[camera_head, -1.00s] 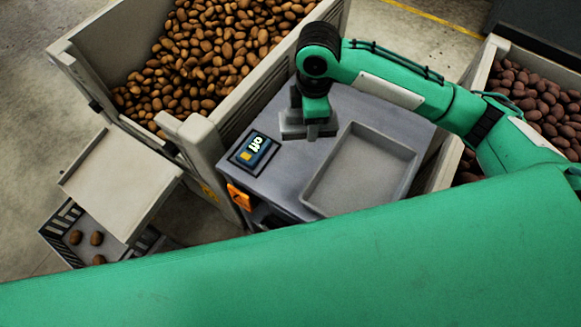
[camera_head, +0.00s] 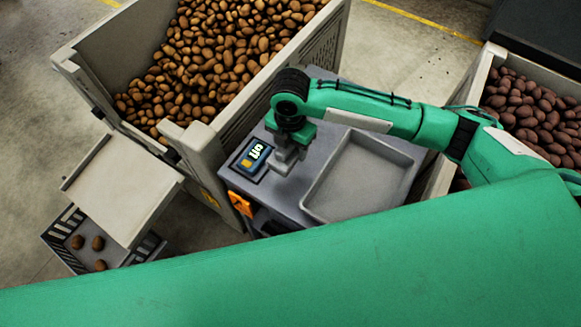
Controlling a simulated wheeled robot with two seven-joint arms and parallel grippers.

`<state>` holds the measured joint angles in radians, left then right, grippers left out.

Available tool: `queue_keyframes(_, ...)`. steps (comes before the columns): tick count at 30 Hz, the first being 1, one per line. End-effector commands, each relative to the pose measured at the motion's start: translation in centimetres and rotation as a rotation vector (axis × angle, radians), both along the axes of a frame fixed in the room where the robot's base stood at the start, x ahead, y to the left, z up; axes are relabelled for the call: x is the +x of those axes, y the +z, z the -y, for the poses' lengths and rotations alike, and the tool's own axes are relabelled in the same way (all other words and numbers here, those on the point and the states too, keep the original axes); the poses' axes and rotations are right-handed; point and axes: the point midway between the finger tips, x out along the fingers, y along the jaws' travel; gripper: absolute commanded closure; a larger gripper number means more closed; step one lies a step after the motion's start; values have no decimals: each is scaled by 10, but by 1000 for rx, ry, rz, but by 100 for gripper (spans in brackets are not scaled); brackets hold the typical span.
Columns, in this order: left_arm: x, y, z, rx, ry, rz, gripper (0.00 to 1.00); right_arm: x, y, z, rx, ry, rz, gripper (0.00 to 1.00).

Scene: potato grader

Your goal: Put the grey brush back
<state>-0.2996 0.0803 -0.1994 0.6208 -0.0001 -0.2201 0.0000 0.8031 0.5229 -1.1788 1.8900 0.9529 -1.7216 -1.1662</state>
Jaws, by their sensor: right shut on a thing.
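My right gripper (camera_head: 287,158) points down over the grey table (camera_head: 325,78), between the small display and the tray. It is shut on a grey thing, which I take to be the grey brush (camera_head: 282,168). The brush is small in view and partly covered by the gripper and wrist. I cannot tell whether it touches the table top. My left gripper is not in view.
A shallow grey tray (camera_head: 357,212) lies on the table, right of the gripper. A blue display (camera_head: 253,155) stands left of it. An orange part (camera_head: 239,204) is on the table's front side. Potato bins (camera_head: 200,137) (camera_head: 487,66) flank the table. A chute (camera_head: 125,190) slopes over a crate (camera_head: 60,236).

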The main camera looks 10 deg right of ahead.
Motion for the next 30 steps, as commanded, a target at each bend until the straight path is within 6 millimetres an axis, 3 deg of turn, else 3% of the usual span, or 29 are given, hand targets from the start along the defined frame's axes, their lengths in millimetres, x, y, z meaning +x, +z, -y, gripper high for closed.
queue_keyframes(3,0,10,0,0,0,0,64,-1,-31,0,-1,-2,-4,67)
queue_keyframes(9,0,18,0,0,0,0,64,-1,-72,0,-1,-1,-1,67)
queue_keyframes(21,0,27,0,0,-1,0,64,0,-117,0,-1,-1,-1,67)
queue_keyframes(30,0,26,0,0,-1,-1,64,0,-123,0,1,0,2,67)
